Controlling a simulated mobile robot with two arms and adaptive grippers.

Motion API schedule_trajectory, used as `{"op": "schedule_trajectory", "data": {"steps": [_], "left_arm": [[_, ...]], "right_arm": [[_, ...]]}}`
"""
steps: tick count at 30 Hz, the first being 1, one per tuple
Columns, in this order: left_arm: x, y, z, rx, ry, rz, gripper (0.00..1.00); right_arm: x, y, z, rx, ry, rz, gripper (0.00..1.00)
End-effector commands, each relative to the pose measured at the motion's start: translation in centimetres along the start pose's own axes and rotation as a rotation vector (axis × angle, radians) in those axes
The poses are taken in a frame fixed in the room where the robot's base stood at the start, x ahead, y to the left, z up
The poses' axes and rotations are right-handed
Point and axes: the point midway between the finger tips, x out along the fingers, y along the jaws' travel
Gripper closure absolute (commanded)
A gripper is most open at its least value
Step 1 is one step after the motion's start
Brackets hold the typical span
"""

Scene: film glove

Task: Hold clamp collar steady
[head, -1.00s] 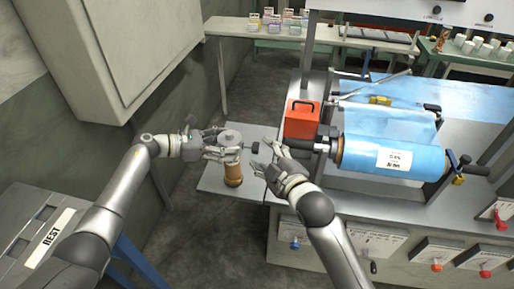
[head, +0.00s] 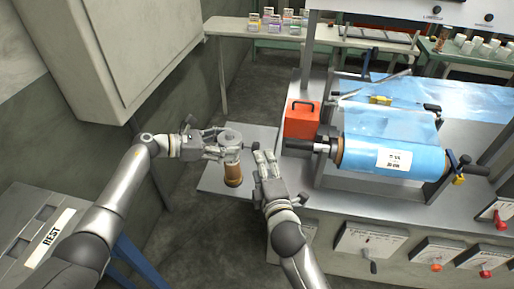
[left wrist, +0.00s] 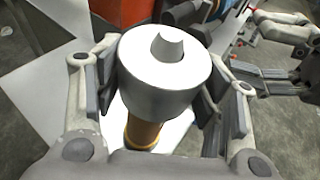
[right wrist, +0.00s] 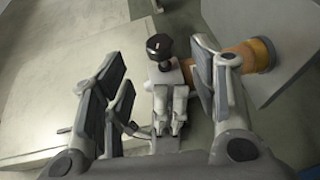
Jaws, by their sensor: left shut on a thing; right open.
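The clamp collar (head: 229,137) is a grey metal cylinder on top of a brown-orange post (head: 233,174), above the grey side shelf. My left gripper (head: 226,148) is shut on the collar from the left. In the left wrist view the collar (left wrist: 165,75) sits upright between the fingers, with a small stub on its top and the orange post (left wrist: 143,132) below. My right gripper (head: 265,160) is open and empty, just right of the collar and apart from it. In the right wrist view a dark knob (right wrist: 158,46) on the collar's side shows beyond the open fingers (right wrist: 165,95).
A red-orange box (head: 302,119) stands on the bench right of the shelf (head: 212,183). A blue film roll (head: 392,157) on a shaft lies further right. A panel with levers (head: 368,240) fronts the bench. A large grey cabinet (head: 100,55) hangs at the left.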

Motion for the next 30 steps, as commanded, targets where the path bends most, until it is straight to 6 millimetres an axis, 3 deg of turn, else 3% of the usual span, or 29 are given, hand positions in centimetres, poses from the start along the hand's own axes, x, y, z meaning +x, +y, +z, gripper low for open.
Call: {"op": "schedule_trajectory", "data": {"steps": [6, 13, 19, 28, 30], "left_arm": [[0.0, 0.0, -0.1, -0.001, 0.001, -0.001, 0.49], [0.0, 0.0, -0.1, -0.001, 0.001, 0.000, 0.49], [0.0, 0.0, -0.1, -0.001, 0.001, 0.000, 0.49], [0.0, 0.0, -0.1, 0.000, 0.001, 0.000, 0.49], [0.0, 0.0, -0.1, 0.000, 0.001, 0.000, 0.49]], "right_arm": [[4.2, 0.2, 0.0, 0.001, 0.000, 0.002, 0.46], [7.2, 0.1, 0.0, 0.002, -0.001, 0.000, 0.46], [8.3, 0.1, 0.0, 0.001, 0.000, 0.001, 0.46], [8.4, 0.0, 0.0, 0.002, 0.000, 0.000, 0.46], [8.4, 0.0, 0.0, 0.002, 0.000, 0.000, 0.53]]}}
